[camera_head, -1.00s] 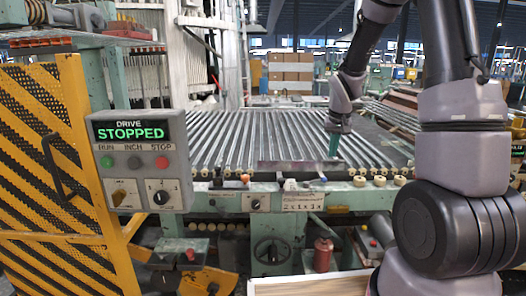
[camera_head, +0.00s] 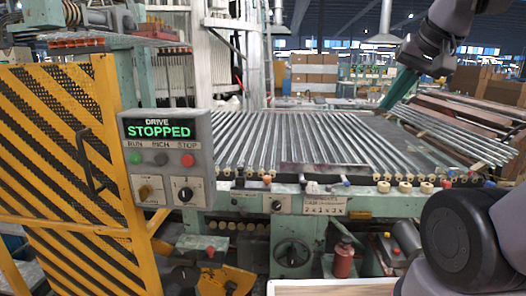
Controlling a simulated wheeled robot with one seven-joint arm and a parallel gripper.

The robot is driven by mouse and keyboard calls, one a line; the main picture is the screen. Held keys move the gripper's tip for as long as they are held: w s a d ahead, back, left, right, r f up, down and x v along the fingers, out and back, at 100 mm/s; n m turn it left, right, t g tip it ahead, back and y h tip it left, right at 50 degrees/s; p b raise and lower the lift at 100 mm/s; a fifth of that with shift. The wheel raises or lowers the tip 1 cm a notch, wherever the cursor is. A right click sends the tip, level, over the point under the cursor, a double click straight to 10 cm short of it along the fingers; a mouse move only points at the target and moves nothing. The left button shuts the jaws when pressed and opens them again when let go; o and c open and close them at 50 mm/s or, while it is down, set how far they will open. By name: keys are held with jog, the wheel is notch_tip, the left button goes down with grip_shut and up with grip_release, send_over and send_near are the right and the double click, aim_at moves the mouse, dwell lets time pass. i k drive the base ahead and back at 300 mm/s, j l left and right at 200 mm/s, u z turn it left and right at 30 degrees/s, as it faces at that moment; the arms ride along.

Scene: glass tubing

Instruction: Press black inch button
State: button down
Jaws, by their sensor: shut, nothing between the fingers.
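The grey control box (camera_head: 205,140) stands at the left on the machine's front. Nothing covers the buttons.
A yellow-and-black striped guard (camera_head: 60,150) with a handle stands left of the box. Rows of glass tubes (camera_head: 290,135) lie across the bed, and more lie on a rack (camera_head: 450,135) at right. Two knobs (camera_head: 184,194) sit below the buttons. The space before the box is clear.

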aim_at(160, 159)
jog(key=u, duration=1.25)
